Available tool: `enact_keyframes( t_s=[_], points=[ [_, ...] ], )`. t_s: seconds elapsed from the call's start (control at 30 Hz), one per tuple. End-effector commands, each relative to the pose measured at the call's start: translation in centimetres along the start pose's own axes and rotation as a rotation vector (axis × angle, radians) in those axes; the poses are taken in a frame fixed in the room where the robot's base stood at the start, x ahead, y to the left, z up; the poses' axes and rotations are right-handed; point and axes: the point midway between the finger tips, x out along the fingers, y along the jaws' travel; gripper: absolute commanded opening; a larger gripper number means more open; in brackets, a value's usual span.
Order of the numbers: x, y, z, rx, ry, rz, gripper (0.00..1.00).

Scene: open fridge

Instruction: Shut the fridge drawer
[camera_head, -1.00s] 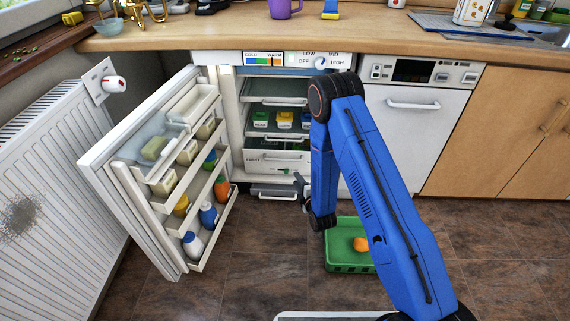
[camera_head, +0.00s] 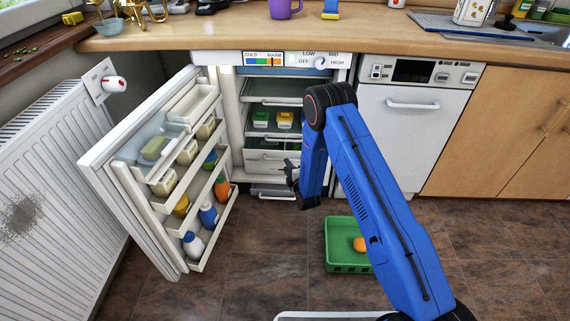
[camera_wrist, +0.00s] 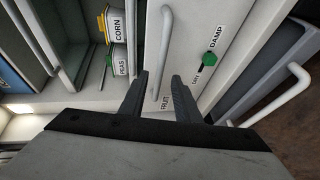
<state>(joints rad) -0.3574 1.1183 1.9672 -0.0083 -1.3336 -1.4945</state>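The fridge drawer (camera_head: 262,167) is a white front with a bar handle, low in the open fridge. In the wrist view its front (camera_wrist: 190,50) carries the label FRUIT and a green DRY/DAMP slider (camera_wrist: 208,59). I cannot tell exactly how far it stands out. My gripper (camera_head: 291,173) is in front of the drawer's right part and hides some of it. In the wrist view my gripper (camera_wrist: 160,88) is open, its fingers apart. The handle (camera_wrist: 164,45) appears between the fingertips; contact is not clear.
The fridge door (camera_head: 150,190) stands open at left with bottles in its racks. Below the drawer is another grey front with a handle (camera_wrist: 280,92). CORN (camera_wrist: 122,25) and PEAS (camera_wrist: 119,62) boxes sit above. A green crate (camera_head: 347,267) stands on the floor.

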Motion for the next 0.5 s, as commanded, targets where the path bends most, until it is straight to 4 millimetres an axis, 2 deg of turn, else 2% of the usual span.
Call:
enact_keyframes(
  t_s=[0.1, 0.23, 0.5],
  points=[
    [1.8, -0.1, 0.0, 0.0, 0.0, 0.0, 0.3],
    [3.1, 0.0, 0.0, 0.0, 0.0, 0.0, 0.3],
    [4.0, 0.0, 0.0, 0.0, 0.0, 0.0, 0.3]
  ],
)
